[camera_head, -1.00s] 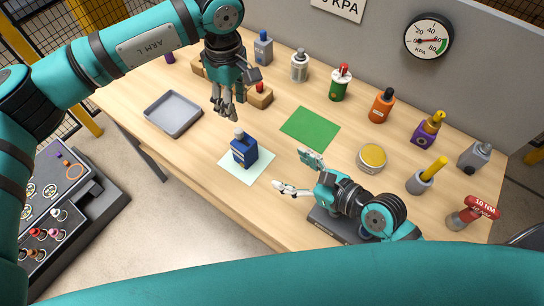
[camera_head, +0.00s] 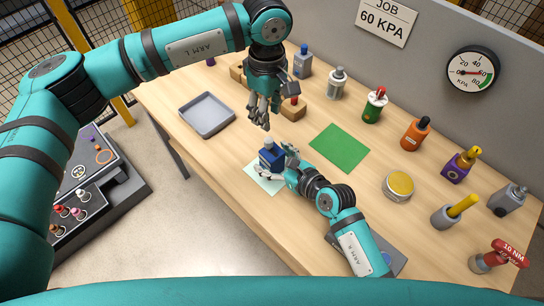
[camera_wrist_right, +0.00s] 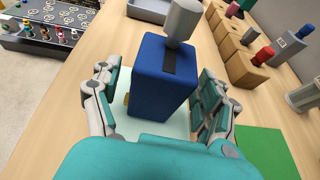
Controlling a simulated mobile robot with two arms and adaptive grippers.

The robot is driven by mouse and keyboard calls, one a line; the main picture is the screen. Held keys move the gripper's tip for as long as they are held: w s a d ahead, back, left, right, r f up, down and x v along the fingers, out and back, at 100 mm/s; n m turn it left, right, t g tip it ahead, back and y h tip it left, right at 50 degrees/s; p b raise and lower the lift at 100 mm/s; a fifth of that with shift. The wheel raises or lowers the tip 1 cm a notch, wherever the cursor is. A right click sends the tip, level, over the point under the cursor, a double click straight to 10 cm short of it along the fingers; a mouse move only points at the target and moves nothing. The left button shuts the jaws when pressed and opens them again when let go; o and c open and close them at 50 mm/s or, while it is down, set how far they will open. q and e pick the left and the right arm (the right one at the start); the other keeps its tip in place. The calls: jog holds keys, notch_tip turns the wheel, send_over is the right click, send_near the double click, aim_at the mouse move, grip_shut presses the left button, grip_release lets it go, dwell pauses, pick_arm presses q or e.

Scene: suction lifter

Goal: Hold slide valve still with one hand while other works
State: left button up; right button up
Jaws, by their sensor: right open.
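The slide valve appears to be the blue block (camera_head: 271,158) with a dark slot and a grey knob on top. It stands upright on a pale square mat (camera_head: 262,182). In the right wrist view the blue block (camera_wrist_right: 160,85) is large and central.
A grey tray (camera_head: 207,115) lies at left and a green mat (camera_head: 339,148) to the right. Wooden blocks (camera_head: 294,108) stand behind the left gripper. Several bottles and a yellow-topped tin (camera_head: 398,186) line the back and right. A pressure gauge (camera_head: 472,71) hangs on the panel.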

aim_at(268, 139)
jog(key=shift+w+a+f, duration=0.2)
jog(key=shift+w+a, duration=0.15)
jog(key=shift+w, duration=0.1)
jog(key=c, duration=1.4)
pick_arm(q)
jog(key=o, duration=0.4)
jog(key=shift+f+m, duration=0.1)
jog(key=shift+m, duration=0.3)
jog(key=shift+o, duration=0.8)
jog(key=shift+f+m, duration=0.15)
jog(key=shift+m, duration=0.25)
jog(key=shift+f, duration=4.95)
